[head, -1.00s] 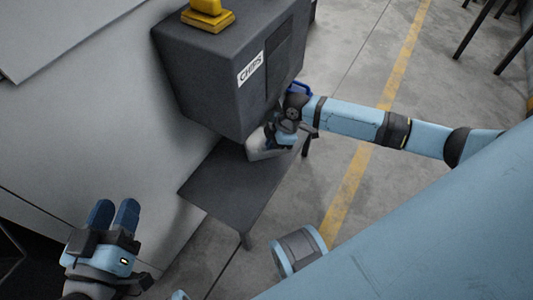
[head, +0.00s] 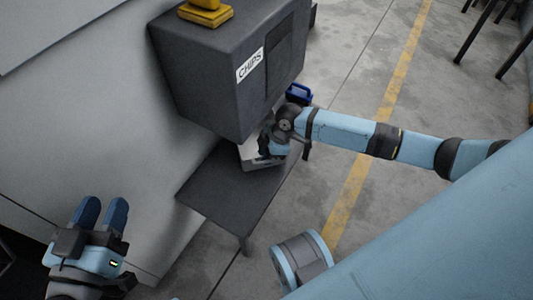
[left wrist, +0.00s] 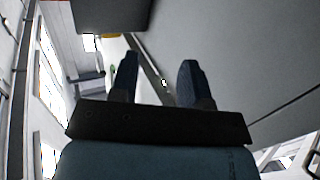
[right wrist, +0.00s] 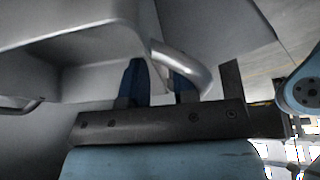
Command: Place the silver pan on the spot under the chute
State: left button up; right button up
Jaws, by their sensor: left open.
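My right gripper (head: 268,143) is shut on the silver pan (head: 249,157), just below the grey chute box labelled CHIPS (head: 240,70). The pan is over the dark table (head: 225,195) and partly hidden by the box and my gripper. I cannot tell whether it touches the table. In the right wrist view the curved pan handle (right wrist: 187,68) passes at the fingers, with the pan body (right wrist: 75,45) beyond. The spot under the chute is hidden. My left gripper (head: 102,212) is open and empty at the lower left, away from the pan.
A yellow block (head: 206,12) sits on top of the chute box. A blue object (head: 299,93) shows behind my right wrist. A large pale grey surface (head: 80,120) fills the left side. The floor (head: 345,75) on the right is mostly clear, with a yellow line.

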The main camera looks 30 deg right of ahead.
pick_arm(q)
jog(key=shift+f, duration=0.25)
pick_arm(e)
jog(key=shift+r, duration=0.35)
jog(key=p+v, duration=0.3)
jog(key=v, duration=0.2)
jog(key=shift+s+d+p, duration=0.3)
jog(key=shift+d+p, duration=0.05)
jog(key=shift+d, duration=0.6)
pick_arm(q)
notch_tip(320, 180, up, 6)
jog(key=s+n+t+p, duration=0.1)
jog(key=n+p, duration=0.1)
jog(key=shift+d+r+p, duration=0.15)
jog(key=shift+p, duration=0.25)
pick_arm(e)
jog(key=s+d, duration=0.2)
jog(key=d, duration=0.7)
jog(key=shift+s+d+f, duration=0.2)
jog(key=shift+s+d, duration=0.1)
jog(key=shift+s, duration=0.1)
